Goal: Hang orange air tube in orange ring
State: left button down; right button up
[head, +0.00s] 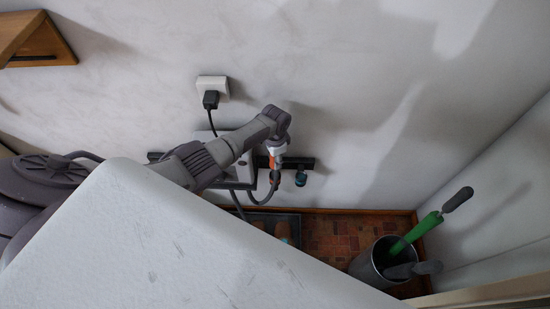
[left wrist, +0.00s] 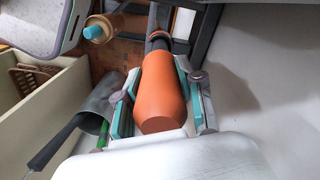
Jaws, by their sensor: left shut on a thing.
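The orange air tube (left wrist: 161,92) has a thick orange end with a dark grey neck, and it fills the middle of the left wrist view. My left gripper (left wrist: 162,108) is shut on this orange end, with a finger on each side. In the head view, my left gripper (head: 276,160) is in front of the wall, close to a black bar (head: 306,162). A dark hose (head: 262,198) loops down below it. I cannot make out the orange ring; the gripper may hide it. My right gripper is not in view.
A teal-ended piece (head: 300,178) is just right of the gripper. A grey bin (head: 369,264) holds a green-handled tool (head: 416,234). A white socket (head: 213,85) with a black plug (head: 211,100) is on the wall. A large white surface (head: 190,235) fills the front.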

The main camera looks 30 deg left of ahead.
pick_arm(q)
jog(key=shift+f+b, duration=0.55)
jog(key=shift+f, duration=0.15)
jog(key=c, duration=0.6)
grip_release()
jog(key=shift+c, duration=0.2)
jog(key=shift+r, duration=0.1)
notch_tip(320, 180, up, 12)
jog(key=shift+d, duration=0.1)
